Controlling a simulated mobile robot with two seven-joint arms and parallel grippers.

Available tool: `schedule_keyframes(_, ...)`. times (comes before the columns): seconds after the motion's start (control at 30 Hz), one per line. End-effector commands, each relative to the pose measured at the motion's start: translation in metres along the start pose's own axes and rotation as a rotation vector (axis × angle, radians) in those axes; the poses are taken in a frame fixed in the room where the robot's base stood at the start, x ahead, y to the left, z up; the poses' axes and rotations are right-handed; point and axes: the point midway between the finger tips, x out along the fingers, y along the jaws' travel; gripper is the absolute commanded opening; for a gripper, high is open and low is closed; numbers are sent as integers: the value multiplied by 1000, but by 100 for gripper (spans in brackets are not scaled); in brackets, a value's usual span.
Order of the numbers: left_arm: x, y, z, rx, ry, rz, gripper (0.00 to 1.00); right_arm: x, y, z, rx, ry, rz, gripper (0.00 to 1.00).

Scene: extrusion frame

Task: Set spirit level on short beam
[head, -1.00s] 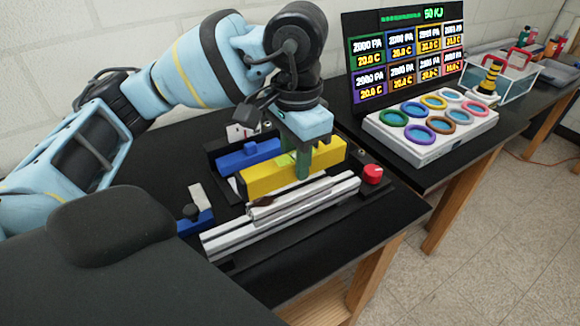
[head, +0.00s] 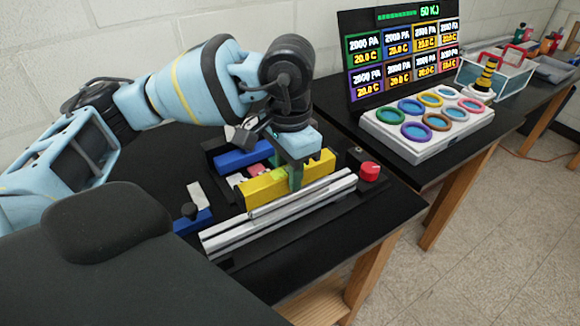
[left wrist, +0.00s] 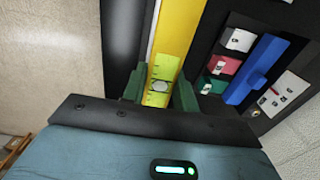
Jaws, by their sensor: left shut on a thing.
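The yellow spirit level (head: 262,190) is in my left gripper (head: 296,183), whose fingers are shut around its middle. In the left wrist view the level (left wrist: 180,25) runs between the two green fingers (left wrist: 160,92), with its pale green vial window showing. In the head view it is just behind and along the silver beams. A shorter silver beam (head: 322,187) lies behind and against a longer silver beam (head: 265,222). The level hides part of that area, and I cannot tell whether its underside touches the short beam. My right gripper is out of view.
A black tray behind holds a blue bar (head: 235,160) and coloured blocks, also seen in the left wrist view (left wrist: 224,64). A red knob (head: 369,171) stands at the beams' right end. A blue tool (head: 192,222) lies left. A ring panel (head: 428,122) stands on the right table.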

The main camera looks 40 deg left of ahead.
Motion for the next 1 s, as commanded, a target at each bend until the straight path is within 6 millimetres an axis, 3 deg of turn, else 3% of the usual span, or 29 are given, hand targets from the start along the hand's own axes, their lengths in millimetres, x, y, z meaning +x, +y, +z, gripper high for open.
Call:
schedule_keyframes(0.1, 4, 0, 0, 0, 0, 1, 1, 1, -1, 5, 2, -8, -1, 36)
schedule_keyframes(0.13, 4, 0, 0, 0, 0, 0, 31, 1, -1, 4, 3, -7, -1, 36)
schedule_keyframes(0.3, 2, 0, 0, 0, 1, 0, 51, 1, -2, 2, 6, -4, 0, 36)
schedule_keyframes(0.67, -5, 0, 0, 0, 4, -2, 51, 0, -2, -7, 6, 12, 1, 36)
schedule_keyframes(0.73, -14, 0, 0, 0, 8, -3, 51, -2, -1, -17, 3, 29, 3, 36)
schedule_keyframes(1.0, -61, 0, -2, 1, 5, 0, 51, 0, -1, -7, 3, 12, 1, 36)
